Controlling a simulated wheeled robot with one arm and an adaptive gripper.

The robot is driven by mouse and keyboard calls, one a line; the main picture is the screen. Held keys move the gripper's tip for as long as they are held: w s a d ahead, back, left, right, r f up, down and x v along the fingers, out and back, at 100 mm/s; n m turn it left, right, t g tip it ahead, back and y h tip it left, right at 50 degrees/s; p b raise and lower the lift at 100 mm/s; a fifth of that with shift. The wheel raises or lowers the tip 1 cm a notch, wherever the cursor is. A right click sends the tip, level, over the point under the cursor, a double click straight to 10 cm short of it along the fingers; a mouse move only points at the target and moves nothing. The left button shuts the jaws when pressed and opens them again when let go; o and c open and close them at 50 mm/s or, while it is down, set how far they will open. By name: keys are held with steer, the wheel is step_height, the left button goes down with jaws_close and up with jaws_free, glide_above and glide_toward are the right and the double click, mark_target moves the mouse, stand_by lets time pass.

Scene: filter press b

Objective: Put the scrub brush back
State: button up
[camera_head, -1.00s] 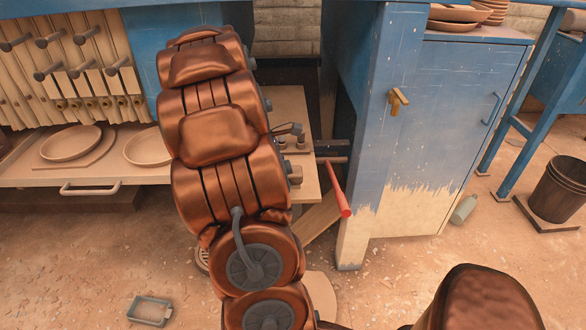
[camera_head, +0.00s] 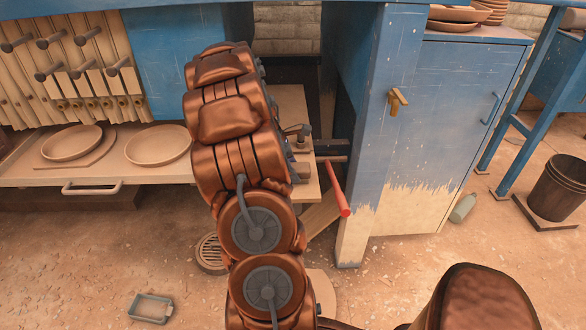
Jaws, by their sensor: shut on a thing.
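My copper-coloured arm (camera_head: 240,130) rises through the middle of the view and bends away over the wooden board. My gripper does not show; the arm's links hide the space behind them. I cannot make out a scrub brush anywhere. Small grey and brown fittings (camera_head: 297,133) show just right of the arm, above the pale wooden board (camera_head: 292,100); what they are is unclear.
A red-ended lever (camera_head: 338,190) sticks out beside the blue cabinet (camera_head: 450,110). Left, a shelf holds plates (camera_head: 157,145), with hanging tools above. A grey tray (camera_head: 151,307), a green bottle (camera_head: 463,208) and a bucket (camera_head: 560,188) stand on the floor.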

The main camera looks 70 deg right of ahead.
steer(key=o, duration=1.1)
steer(key=shift+f, duration=0.1)
steer(key=v, duration=1)
steer(key=shift+w+r+b, duration=0.2)
steer(key=shift+r+b, duration=0.15)
steer(key=shift+b, duration=0.05)
steer(key=shift+w+a+r, duration=0.25)
steer(key=shift+r, duration=0.4)
steer(key=shift+a, duration=0.1)
